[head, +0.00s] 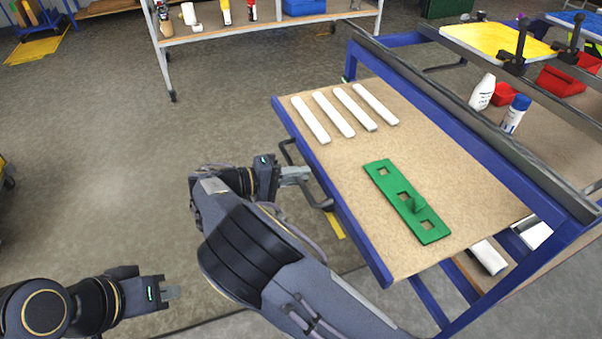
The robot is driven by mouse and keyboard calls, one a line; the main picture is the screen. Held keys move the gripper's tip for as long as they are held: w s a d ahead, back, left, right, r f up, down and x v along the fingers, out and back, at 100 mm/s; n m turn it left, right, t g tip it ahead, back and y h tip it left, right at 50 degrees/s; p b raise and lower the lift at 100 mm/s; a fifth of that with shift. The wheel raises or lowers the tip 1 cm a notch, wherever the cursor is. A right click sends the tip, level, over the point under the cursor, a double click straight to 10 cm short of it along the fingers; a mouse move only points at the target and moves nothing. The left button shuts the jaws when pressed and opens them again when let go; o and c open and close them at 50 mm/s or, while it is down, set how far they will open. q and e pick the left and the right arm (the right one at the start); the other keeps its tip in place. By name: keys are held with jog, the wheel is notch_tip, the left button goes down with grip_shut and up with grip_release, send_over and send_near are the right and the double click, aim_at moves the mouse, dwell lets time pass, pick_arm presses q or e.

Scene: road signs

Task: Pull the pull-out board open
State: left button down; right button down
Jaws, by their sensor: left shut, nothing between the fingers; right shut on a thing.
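The pull-out board (345,165) is a tan panel with a blue front edge, sticking out to the left of the blue-framed workbench. A dark bar handle (286,152) runs along its blue front edge. My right gripper (300,174) is shut on the handle, near its middle; the fingers partly hide the bar there. My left gripper (172,293) is shut and empty, low at the left over the floor, well apart from the board.
Several white strips (345,112) and a green plate with square holes (407,200) lie on the board. The workbench's blue frame (480,155) rises to its right, with white and blue bottles (515,115) behind. A shelf cart (270,22) stands at the back. The floor left of the board is clear.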

jog(key=c, duration=1.6)
grip_release()
jog(key=shift+o, duration=0.2)
jog(key=v, duration=0.7)
jog(key=shift+s+a, duration=0.15)
jog(key=shift+a, duration=0.25)
